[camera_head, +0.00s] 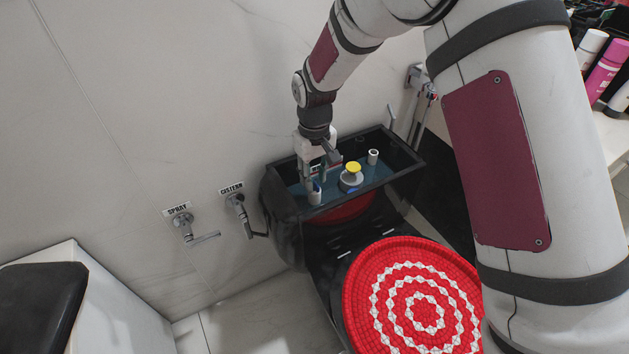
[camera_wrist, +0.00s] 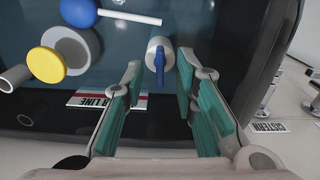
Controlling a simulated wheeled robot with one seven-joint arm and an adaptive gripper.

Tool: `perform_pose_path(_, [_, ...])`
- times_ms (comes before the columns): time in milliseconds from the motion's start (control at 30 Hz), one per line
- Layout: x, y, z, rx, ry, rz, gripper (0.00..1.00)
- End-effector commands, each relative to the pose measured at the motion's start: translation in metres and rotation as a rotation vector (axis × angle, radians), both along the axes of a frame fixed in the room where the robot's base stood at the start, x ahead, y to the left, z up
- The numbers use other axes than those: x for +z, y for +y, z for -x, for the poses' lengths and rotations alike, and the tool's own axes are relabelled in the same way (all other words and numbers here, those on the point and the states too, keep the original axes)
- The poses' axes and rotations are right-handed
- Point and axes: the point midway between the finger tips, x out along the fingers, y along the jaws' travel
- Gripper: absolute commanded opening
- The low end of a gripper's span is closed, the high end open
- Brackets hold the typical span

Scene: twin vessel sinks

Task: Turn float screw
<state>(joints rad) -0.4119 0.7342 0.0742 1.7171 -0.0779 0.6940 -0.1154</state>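The float screw appears to be the blue bladed piece (camera_wrist: 159,66) on a white round post (camera_wrist: 152,46). In the head view the white post (camera_head: 315,197) stands at the near left end of the open black cistern (camera_head: 285,215). My gripper (camera_wrist: 158,76) is open, with its teal-padded fingers to the left and right of the blue piece and gaps on both sides. In the head view my gripper (camera_head: 315,180) points down into the cistern just above the post. Whether a finger touches the post is unclear there.
A yellow-topped round part (camera_head: 353,167) and a white tube (camera_head: 373,156) stand right of my gripper inside the cistern. The cistern's walls surround the work area. Spray (camera_head: 183,222) and cistern (camera_head: 236,201) valves are on the wall at left. A red patterned lid (camera_head: 425,310) is in front.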

Motion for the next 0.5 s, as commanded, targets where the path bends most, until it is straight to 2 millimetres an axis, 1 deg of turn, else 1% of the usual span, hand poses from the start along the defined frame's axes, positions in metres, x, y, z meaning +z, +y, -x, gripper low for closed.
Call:
perform_pose_path(33, [-0.0049, 0.0001, -0.0002, 0.0, 0.0, 0.0, 0.27])
perform_pose_path(133, [-0.0092, 0.0002, -0.0001, 0.0, -0.001, -0.001, 0.27])
perform_pose_path(433, [-0.0102, 0.0001, 0.0, 0.0, -0.001, -0.001, 0.27])
perform_pose_path(467, [-0.0102, 0.0001, 0.0, 0.0, -0.001, -0.001, 0.2])
perform_pose_path(500, [-0.0101, 0.0001, 0.0, 0.0, -0.001, -0.001, 0.11])
